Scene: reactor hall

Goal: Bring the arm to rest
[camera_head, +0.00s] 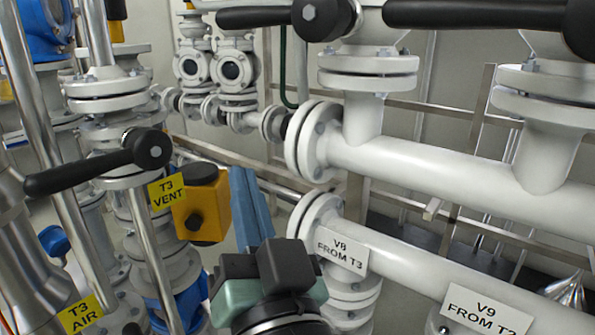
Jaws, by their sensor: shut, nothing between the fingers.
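My gripper (244,174) is at the lower middle of the head camera view. I cannot tell how far the fingers are from either.
A black lever handle (95,167) sticks out at left above the T3 VENT tag (167,192). More black handles (480,14) cross the top. White flanged pipes (450,175) fill the right. A T3 AIR tag (80,315) and V9 tag (485,311) are low. Little free room shows.

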